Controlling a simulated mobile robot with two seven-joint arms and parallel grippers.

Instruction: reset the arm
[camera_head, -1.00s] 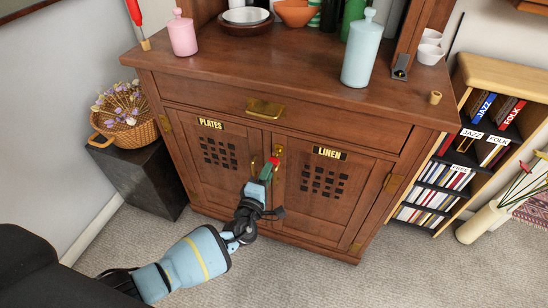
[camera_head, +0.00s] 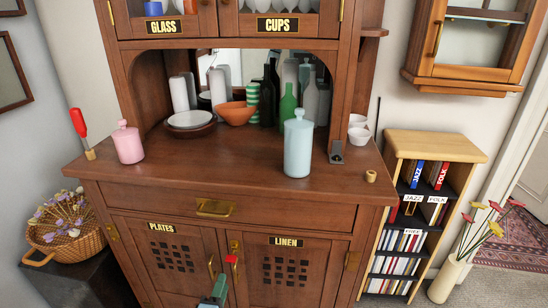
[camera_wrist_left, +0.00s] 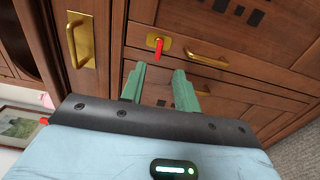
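My left gripper (camera_head: 219,280) is at the bottom of the head view, in front of the cabinet's lower doors. In the left wrist view its two green fingers (camera_wrist_left: 160,76) stand apart with nothing between them. A key with a red handle (camera_wrist_left: 158,47) sits in the brass lock plate (camera_wrist_left: 166,42) just beyond the fingertips, apart from them. The red handle also shows in the head view (camera_head: 232,259), beside the LINEN door (camera_head: 283,262). Both lower doors look shut. My right gripper is not in view.
The wooden cabinet (camera_head: 150,189) has a drawer with a brass pull (camera_head: 214,208). On its top are a pink bottle (camera_head: 128,144), a pale blue bottle (camera_head: 298,146) and an orange bowl (camera_head: 236,113). A flower basket (camera_head: 67,232) stands left, a bookshelf (camera_head: 430,146) right.

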